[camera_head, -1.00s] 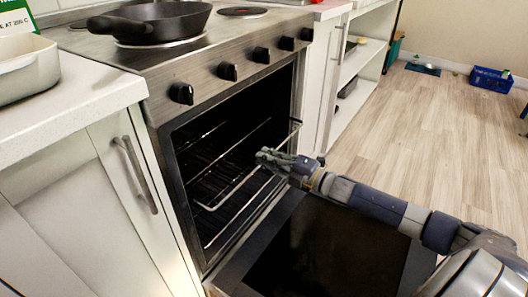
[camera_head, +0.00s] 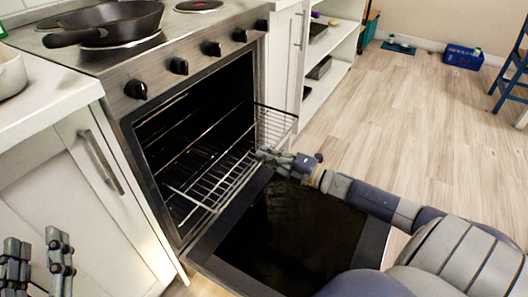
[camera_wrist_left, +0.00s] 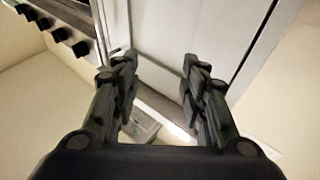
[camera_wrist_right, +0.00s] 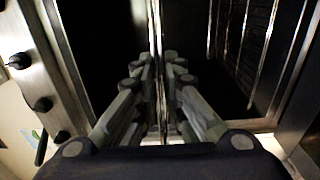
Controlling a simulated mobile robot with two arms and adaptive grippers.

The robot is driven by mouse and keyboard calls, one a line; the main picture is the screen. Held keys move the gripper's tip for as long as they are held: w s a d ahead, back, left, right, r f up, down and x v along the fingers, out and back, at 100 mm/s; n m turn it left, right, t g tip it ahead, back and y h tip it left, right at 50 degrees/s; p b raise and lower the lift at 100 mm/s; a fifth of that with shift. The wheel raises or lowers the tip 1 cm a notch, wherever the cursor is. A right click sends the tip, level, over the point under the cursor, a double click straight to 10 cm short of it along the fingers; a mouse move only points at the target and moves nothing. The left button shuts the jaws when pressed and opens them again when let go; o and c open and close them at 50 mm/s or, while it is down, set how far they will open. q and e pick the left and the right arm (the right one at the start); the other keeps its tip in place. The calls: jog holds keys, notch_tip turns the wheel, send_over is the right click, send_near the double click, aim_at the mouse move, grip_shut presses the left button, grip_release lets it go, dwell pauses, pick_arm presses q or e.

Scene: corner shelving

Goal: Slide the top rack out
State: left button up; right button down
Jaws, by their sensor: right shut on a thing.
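The top rack (camera_head: 226,176) is a wire rack in the oven (camera_head: 190,135). It sticks partly out of the oven opening, over the lowered door (camera_head: 290,228). My right gripper (camera_head: 262,156) is at the rack's front edge. In the right wrist view its fingers (camera_wrist_right: 158,75) are closed around a thin metal bar of the rack (camera_wrist_right: 157,30). My left gripper (camera_head: 38,262) is at the lower left of the head view, away from the rack. The left wrist view shows its fingers (camera_wrist_left: 160,82) apart with nothing between them.
A black pan (camera_head: 108,22) stands on the stove top above the oven. A cabinet with a long handle (camera_head: 101,162) is left of the oven. Open shelves (camera_head: 328,60) stand to the right. The wooden floor (camera_head: 420,120) beyond the door is clear. A blue crate (camera_head: 462,57) is far off.

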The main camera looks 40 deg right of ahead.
pick_arm(q)
jog(key=shift+s+f+g+y, duration=0.15)
jog(key=shift+f+g, duration=0.35)
jog(key=shift+f, duration=0.35)
jog(key=shift+s+f+g+y, duration=0.15)
jog(key=shift+f+g, duration=0.35)
jog(key=shift+f, duration=0.3)
pick_arm(e)
jog(key=shift+v, duration=0.9)
pick_arm(q)
jog(key=shift+w, duration=0.1)
pick_arm(e)
jog(key=shift+f, duration=0.15)
jog(key=c, duration=1.7)
grip_release()
jog(key=shift+v, duration=6.05)
